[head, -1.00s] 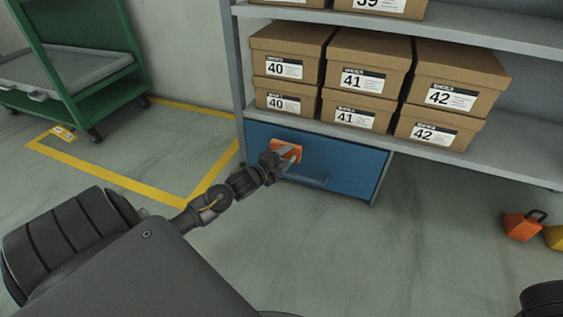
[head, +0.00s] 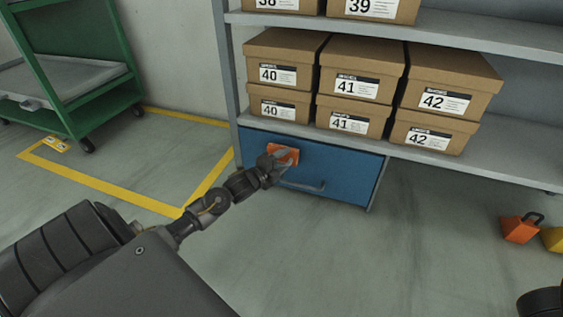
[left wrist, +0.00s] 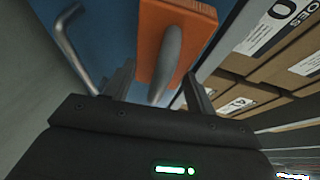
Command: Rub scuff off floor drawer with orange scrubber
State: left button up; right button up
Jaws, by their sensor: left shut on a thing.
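The blue floor drawer (head: 338,172) sits under the lowest shelf, its front closed, with a grey bar handle (head: 303,187). My left gripper (head: 275,164) is shut on the orange scrubber (head: 287,152) and holds it at the left part of the drawer front. In the left wrist view the orange scrubber (left wrist: 172,35) is a block with a grey handle between my left fingers (left wrist: 160,88), up against or very near the blue face. I cannot tell contact for certain. No scuff shows; the scrubber and gripper may hide it.
Shoe boxes (head: 357,85) stand on the shelf above the drawer. A green cart (head: 75,70) stands at the left behind yellow floor tape (head: 110,187). An orange object with a dark handle (head: 519,228) and a yellow one (head: 552,238) lie at the right. The floor before the drawer is clear.

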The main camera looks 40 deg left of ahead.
aim_at(296, 159)
pick_arm(q)
jog(key=shift+w+a, duration=0.25)
jog(key=shift+w, duration=0.6)
jog(key=shift+w+d+r+p, duration=0.1)
jog(key=shift+w+d+p, duration=0.05)
jog(key=shift+d, duration=0.35)
jog(key=shift+w+d+r+p, duration=0.1)
jog(key=shift+d+p, duration=0.05)
jog(key=shift+d, duration=0.3)
jog(key=shift+w+d+f, duration=0.1)
jog(key=shift+w+d, duration=0.05)
jog(key=shift+d, duration=0.35)
jog(key=shift+w+d+f, duration=0.1)
jog(key=shift+w+d, duration=0.05)
jog(key=shift+d, duration=0.3)
jog(key=shift+w+r+p, duration=0.1)
jog(key=shift+r+p, duration=0.05)
jog(key=shift+p, duration=0.4)
jog(key=shift+s+a+p, duration=0.15)
jog(key=shift+s+a, duration=0.1)
jog(key=shift+a, duration=0.4)
jog(key=shift+s+a+p, duration=0.2)
jog(key=shift+a, duration=0.45)
jog(key=shift+s+a+p, duration=0.15)
jog(key=shift+s+a, duration=0.1)
jog(key=shift+a, duration=0.4)
